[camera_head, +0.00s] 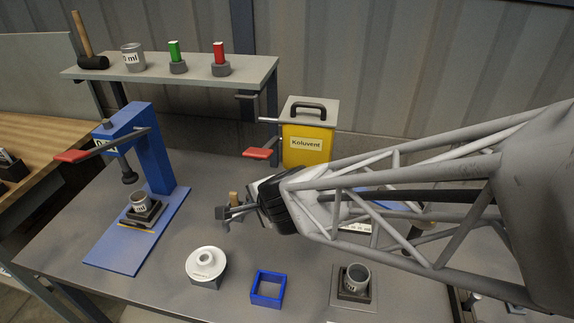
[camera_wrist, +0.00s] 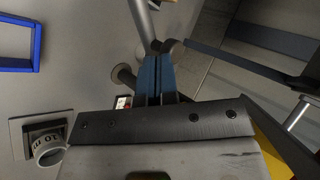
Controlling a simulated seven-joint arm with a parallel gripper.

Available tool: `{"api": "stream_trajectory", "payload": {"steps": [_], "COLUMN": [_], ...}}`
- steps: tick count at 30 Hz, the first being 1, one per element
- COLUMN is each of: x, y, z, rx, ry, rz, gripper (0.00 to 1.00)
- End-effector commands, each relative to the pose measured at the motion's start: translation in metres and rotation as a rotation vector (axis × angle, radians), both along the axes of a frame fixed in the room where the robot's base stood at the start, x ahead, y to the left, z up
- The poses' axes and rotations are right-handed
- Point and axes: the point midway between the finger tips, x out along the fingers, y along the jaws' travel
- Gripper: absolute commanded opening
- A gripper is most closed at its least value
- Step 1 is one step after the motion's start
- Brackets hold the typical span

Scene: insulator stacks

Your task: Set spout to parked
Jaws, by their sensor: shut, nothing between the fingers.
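The yellow canister (camera_head: 306,143) labelled Koluvent stands at the back of the table. A thin grey pipe, seemingly the spout (camera_head: 255,121), points left from its upper part. A red-tipped lever (camera_head: 258,154) sticks out below the pipe. My gripper (camera_head: 222,214) is in front of the canister, left of and lower than it in the picture, apart from the pipe and lever. Its fingers (camera_wrist: 157,78) lie together and empty in the wrist view. A yellow edge, likely the canister (camera_wrist: 268,155), shows there at lower right.
A blue press (camera_head: 150,150) with a red-ended lever stands left. A white ringed piece (camera_head: 206,262), a blue square frame (camera_head: 268,301) and a cup on a pad (camera_head: 357,276) lie in front. A shelf (camera_head: 165,72) is behind. My arm hides the table's right side.

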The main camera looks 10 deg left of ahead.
Motion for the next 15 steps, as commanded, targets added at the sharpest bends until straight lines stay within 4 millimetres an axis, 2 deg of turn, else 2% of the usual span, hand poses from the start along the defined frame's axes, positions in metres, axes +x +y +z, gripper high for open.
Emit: {"api": "stream_trajectory", "payload": {"steps": [15], "x": [0.019], "y": [0.025], "z": [-0.001], "rx": [-0.002], "ry": [0.000], "rz": [-0.179], "gripper": [0.00]}}
